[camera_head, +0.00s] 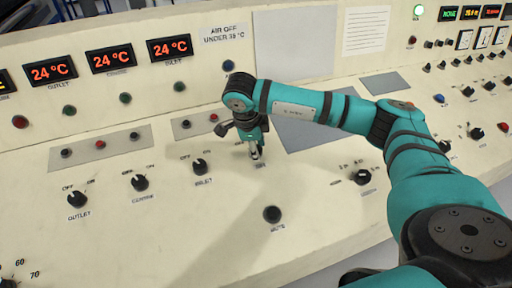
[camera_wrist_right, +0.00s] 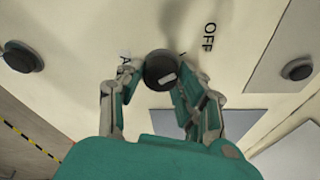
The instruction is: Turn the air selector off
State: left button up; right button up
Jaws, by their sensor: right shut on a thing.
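The air selector is a round black knob (camera_wrist_right: 160,68) with a small white mark, in the upper middle of the right wrist view. An OFF label (camera_wrist_right: 209,38) is printed to its right, and another label beside it is partly hidden. My right gripper (camera_wrist_right: 156,88) has one finger on each side of the knob and is shut on it. In the head view my right gripper (camera_head: 255,154) points down at the panel and hides the knob there. My left gripper is not in view.
The cream panel (camera_head: 180,245) carries other black selectors, OUTLET (camera_head: 77,199), CENTRE (camera_head: 140,183) and INLET (camera_head: 200,167), left of my right gripper. Red 24 °C displays (camera_head: 111,59) line the upright back.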

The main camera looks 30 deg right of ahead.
jog(key=o, duration=1.1)
jog(key=shift+o, duration=0.2)
jog(key=shift+r, duration=0.1)
jog(key=v, duration=1.2)
